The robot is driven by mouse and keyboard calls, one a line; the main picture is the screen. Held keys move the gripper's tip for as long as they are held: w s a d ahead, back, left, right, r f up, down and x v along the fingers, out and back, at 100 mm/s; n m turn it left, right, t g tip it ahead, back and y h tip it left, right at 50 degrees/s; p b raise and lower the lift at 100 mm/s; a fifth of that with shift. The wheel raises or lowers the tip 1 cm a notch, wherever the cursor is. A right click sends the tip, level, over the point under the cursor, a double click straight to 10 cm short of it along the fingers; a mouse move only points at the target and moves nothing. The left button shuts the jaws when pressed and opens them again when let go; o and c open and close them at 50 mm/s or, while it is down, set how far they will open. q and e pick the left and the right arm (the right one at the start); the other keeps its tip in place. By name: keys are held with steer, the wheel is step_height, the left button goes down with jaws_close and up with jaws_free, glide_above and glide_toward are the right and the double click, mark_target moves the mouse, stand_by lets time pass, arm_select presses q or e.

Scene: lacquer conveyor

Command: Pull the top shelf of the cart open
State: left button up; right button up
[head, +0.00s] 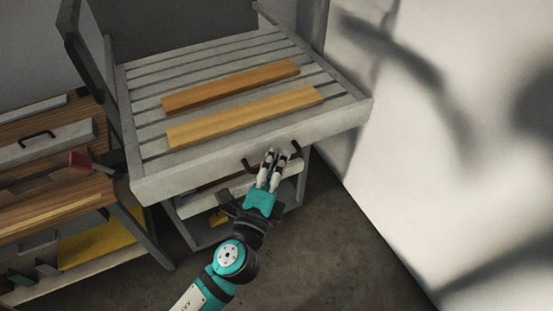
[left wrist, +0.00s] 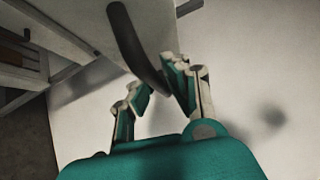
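The grey cart's top shelf (head: 155,184) is a slatted tray with two wooden boards on it. Its front juts forward over the lower part of the cart. A black bar handle (head: 296,149) is on its front face, partly hidden by my left gripper (head: 269,156). My right gripper is in neither view.
A lower shelf (head: 200,204) of the cart shows under the top one. A wooden workbench (head: 45,205) with drawers stands at the left. A pale wall (head: 440,130) is close on the right. Dark floor (head: 320,250) in front is clear.

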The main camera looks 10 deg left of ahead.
arm_select(q)
steer(key=o, duration=0.4)
steer(key=shift+a+f, duration=0.1)
steer(key=shift+f, duration=0.15)
steer(key=shift+o, duration=0.3)
steer(key=shift+r, duration=0.1)
steer(key=v, duration=1.2)
steer(key=shift+w, duration=0.1)
